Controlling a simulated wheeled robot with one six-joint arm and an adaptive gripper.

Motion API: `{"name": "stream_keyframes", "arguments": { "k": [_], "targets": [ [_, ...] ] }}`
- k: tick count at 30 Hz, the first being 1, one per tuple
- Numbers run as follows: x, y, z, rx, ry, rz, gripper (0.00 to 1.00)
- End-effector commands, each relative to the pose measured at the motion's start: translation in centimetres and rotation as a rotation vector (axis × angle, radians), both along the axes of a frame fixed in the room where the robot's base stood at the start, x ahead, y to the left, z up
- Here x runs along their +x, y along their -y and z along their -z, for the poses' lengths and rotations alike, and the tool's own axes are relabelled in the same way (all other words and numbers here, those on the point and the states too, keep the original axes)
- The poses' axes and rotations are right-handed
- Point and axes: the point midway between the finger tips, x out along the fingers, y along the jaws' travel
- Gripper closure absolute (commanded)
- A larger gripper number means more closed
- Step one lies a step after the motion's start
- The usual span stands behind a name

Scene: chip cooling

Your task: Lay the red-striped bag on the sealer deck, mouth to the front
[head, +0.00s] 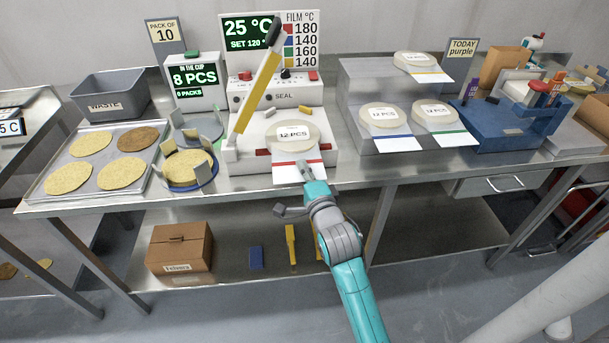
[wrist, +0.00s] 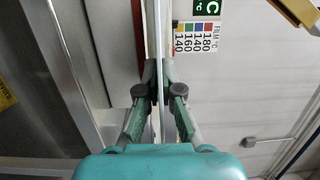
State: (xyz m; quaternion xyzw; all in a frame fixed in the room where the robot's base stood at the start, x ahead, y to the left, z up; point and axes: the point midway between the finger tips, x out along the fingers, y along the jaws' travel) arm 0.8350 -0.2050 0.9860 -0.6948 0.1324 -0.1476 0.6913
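The red-striped bag (head: 283,139) is a pale round packet labelled 12 PCS, with a white flap and a red stripe. It is over the deck of the white sealer (head: 240,160), its striped flap toward the front edge. I cannot tell whether it rests fully on the deck. My gripper (head: 305,170) is at the flap's front right. In the wrist view, my gripper (wrist: 159,92) is closed on the thin flap, which shows edge-on between the fingers. The sealer's yellow arm (head: 258,92) is raised, tilted above the deck's left side.
Several other bags (head: 384,115) lie on a steel stand (head: 360,90) to the right. A blue caddy (head: 480,125) is farther right. A cup (head: 187,168) with chips, a chip tray (head: 70,185) and a grey waste bin (head: 110,95) are left. A sign (head: 247,33) stands behind.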

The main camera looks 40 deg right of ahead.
Motion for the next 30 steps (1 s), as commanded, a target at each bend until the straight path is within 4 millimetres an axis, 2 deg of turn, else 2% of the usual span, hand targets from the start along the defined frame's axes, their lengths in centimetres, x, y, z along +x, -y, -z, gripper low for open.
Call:
{"name": "stream_keyframes", "arguments": {
  "k": [30],
  "targets": [
    [7.2, 4.9, 0.1, -0.002, 0.004, 0.000, 1.00]
  ]
}}
